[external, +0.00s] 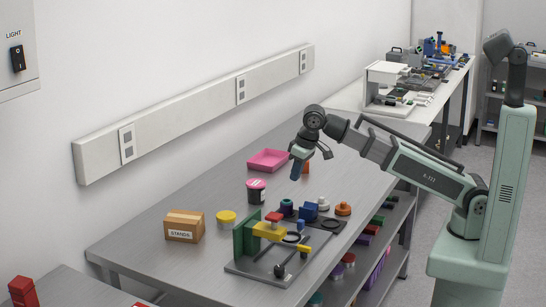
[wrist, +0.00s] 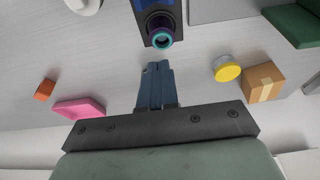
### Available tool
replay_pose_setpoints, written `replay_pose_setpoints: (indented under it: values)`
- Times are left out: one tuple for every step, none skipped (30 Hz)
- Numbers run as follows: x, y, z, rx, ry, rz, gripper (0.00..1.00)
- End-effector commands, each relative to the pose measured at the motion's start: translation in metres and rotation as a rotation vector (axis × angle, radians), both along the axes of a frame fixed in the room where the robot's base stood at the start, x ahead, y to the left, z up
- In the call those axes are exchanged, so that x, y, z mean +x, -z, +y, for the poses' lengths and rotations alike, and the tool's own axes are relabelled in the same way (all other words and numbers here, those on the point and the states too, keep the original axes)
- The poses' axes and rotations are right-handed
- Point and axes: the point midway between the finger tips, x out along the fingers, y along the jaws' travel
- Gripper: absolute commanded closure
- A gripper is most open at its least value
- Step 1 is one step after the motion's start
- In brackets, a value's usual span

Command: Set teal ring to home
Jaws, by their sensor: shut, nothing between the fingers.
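My gripper (external: 297,175) hangs above the table, pointing down, behind and above the base plate. In the wrist view my gripper (wrist: 153,66) has its fingers together and empty, apart from the ring and just below it in the picture.
The base plate (external: 243,266) also carries a green block (external: 245,237) and yellow parts. The table's front left is clear.

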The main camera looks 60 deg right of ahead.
Motion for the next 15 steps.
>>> replay_pose_setpoints:
  values:
    - [0.001, 0.008, 0.000, -0.001, 0.000, 0.003, 1.00]
    - [0.002, 0.012, 0.000, -0.001, 0.000, 0.003, 1.00]
    - [0.004, 0.016, 0.000, -0.001, 0.000, 0.002, 1.00]
    - [0.005, 0.020, 0.000, -0.001, 0.000, 0.002, 1.00]
    - [0.006, 0.024, 0.000, -0.001, 0.000, 0.002, 1.00]
    - [0.008, 0.029, 0.000, -0.001, 0.000, 0.003, 1.00]
    - [0.009, 0.033, 0.000, -0.001, 0.000, 0.002, 1.00]
    - [0.010, 0.036, 0.000, 0.000, 0.000, 0.002, 1.00]
    - [0.009, 0.041, -0.001, -0.001, 0.000, 0.002, 1.00]
    - [0.009, 0.045, -0.001, -0.001, 0.000, 0.003, 1.00]
    - [0.009, 0.049, -0.001, -0.001, 0.000, 0.003, 1.00]
    - [0.009, 0.053, -0.001, -0.001, 0.000, 0.002, 1.00]
    - [0.009, 0.056, -0.001, 0.000, 0.000, 0.001, 1.00]
    - [0.009, 0.058, -0.001, 0.000, 0.000, 0.001, 1.00]
    - [0.009, 0.062, 0.000, -0.001, 0.000, 0.001, 1.00]
